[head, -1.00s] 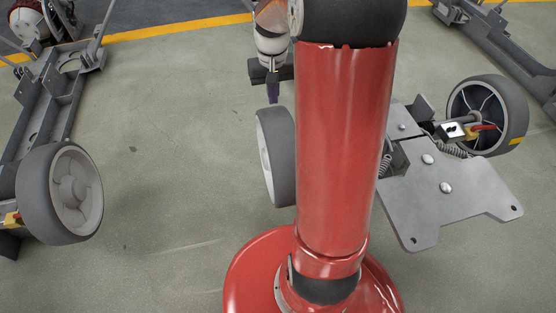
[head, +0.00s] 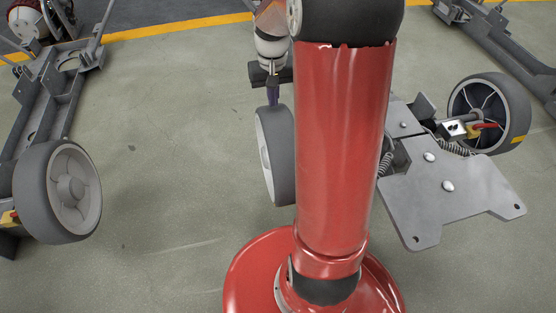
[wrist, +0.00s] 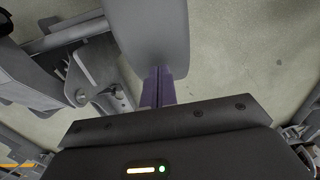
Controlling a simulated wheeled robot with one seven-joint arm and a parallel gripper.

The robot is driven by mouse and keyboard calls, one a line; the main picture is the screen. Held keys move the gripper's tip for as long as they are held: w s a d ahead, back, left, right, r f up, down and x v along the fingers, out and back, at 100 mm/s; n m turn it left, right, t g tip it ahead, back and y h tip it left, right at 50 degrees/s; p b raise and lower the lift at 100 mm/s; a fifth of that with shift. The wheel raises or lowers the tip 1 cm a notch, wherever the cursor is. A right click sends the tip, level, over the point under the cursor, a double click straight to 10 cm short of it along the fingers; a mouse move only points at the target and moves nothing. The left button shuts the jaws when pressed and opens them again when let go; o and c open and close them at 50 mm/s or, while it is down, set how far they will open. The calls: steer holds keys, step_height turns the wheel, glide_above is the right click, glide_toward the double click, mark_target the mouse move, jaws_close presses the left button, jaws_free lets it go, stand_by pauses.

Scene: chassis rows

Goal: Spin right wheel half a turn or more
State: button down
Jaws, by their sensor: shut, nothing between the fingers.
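A chassis (head: 455,195) at the right of the head view carries two grey-tyred wheels. Its near-side wheel (head: 275,165) stands just left of my red column, which hides part of it. Its other wheel (head: 488,112) is at the far right, with wire-like spokes and a yellow mark on the tyre. My gripper (head: 272,97) is shut and empty, its purple fingers pointing down at the top of the near-side wheel. In the wrist view, the fingertips (wrist: 158,84) meet the edge of the grey tyre (wrist: 150,35); firm contact is hard to tell.
Another chassis (head: 48,95) with a wheel (head: 60,190) stands at the left, and a further frame (head: 510,50) at the upper right. Open floor (head: 180,150) lies between the left chassis and the near-side wheel. A bracket (wrist: 95,75) is beside the tyre.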

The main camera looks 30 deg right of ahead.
steer(key=shift+f, duration=0.5)
steer(key=s+a+r+p, duration=0.1)
steer(key=s+a+r, duration=0.1)
steer(key=s, duration=0.7)
steer(key=s+a+r+p, duration=0.2)
steer(key=s+a, duration=0.1)
steer(key=s, duration=0.6)
steer(key=shift+s+a+p, duration=0.15)
steer(key=shift+p, duration=0.15)
steer(key=w+d+p, duration=0.1)
steer(key=w, duration=0.5)
steer(key=w+d+p, duration=0.1)
steer(key=w+d, duration=0.1)
steer(key=w, duration=0.4)
steer(key=w+d+p, duration=0.1)
steer(key=w+d, duration=0.1)
steer(key=w, duration=0.4)
steer(key=shift+w+d, duration=0.15)
steer(key=shift+w, duration=0.05)
